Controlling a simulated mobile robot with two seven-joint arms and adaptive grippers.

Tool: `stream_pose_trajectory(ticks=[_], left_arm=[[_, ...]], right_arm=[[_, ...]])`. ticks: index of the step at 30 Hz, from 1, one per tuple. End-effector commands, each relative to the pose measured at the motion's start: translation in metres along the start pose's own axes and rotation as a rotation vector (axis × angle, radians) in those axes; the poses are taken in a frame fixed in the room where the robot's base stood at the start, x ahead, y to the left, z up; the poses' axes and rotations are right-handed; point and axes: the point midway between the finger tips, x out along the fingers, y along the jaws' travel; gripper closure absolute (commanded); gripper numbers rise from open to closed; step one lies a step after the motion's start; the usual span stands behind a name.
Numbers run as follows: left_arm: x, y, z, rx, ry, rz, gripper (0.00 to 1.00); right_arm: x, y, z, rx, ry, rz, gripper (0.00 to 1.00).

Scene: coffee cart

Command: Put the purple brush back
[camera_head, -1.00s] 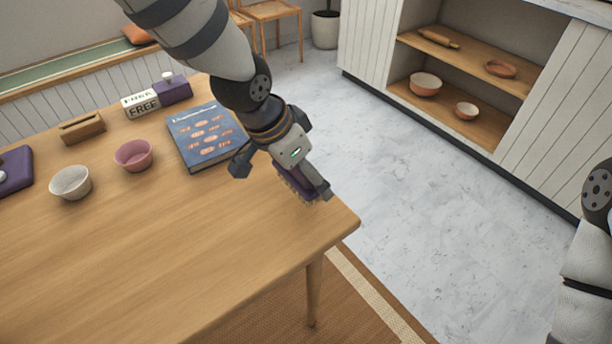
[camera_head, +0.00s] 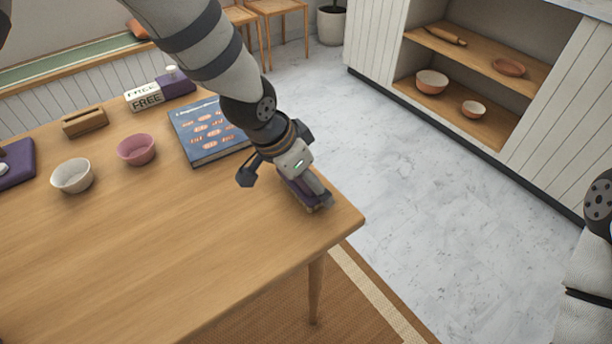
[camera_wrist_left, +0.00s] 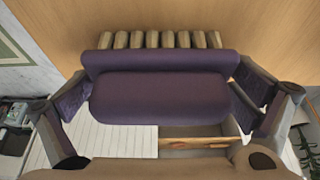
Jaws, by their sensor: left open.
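The purple brush (camera_head: 297,197) is near the table's right front corner, partly hidden by my left gripper (camera_head: 285,190). In the left wrist view the brush (camera_wrist_left: 160,95) shows its purple body and a row of pale wooden-looking bristle tufts pointing to the table. My left gripper (camera_wrist_left: 165,105) is open, with one finger at each end of the brush. I cannot tell whether the pads touch it. The brush is on or just above the tabletop. My right gripper is out of view; only part of my right arm shows at the right edge.
On the table (camera_head: 180,260) are a blue book (camera_head: 205,130), a pink bowl (camera_head: 137,149), a white bowl (camera_head: 72,176), a wooden holder (camera_head: 85,121), a lettered block (camera_head: 145,97) and a purple box (camera_head: 177,84). The table's front middle is clear. A shelf cabinet (camera_head: 375,55) stands beyond.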

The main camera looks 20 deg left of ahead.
Motion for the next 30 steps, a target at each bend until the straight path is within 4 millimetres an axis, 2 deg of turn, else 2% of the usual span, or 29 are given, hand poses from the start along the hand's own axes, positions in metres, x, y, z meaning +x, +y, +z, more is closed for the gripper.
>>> stream_pose_trajectory(ticks=[2, 5, 12, 16, 20, 30], left_arm=[[-0.002, 0.000, -0.001, 0.000, 0.001, 0.000, 0.00], [-0.019, -0.001, -0.004, 0.000, 0.006, -0.004, 0.00], [-0.089, -0.001, -0.006, 0.002, 0.014, -0.008, 0.00], [-0.113, -0.001, -0.005, 0.002, 0.010, -0.006, 0.00], [-0.124, 0.000, -0.003, 0.001, 0.003, -0.002, 0.00], [-0.123, 0.000, -0.001, -0.001, -0.002, 0.002, 0.00]], right_arm=[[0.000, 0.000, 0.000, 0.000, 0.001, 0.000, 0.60], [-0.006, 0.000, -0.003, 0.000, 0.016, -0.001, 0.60], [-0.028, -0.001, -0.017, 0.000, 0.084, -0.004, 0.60], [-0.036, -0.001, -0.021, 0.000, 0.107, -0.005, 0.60], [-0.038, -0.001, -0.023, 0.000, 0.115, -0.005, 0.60], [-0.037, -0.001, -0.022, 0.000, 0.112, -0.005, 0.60]])
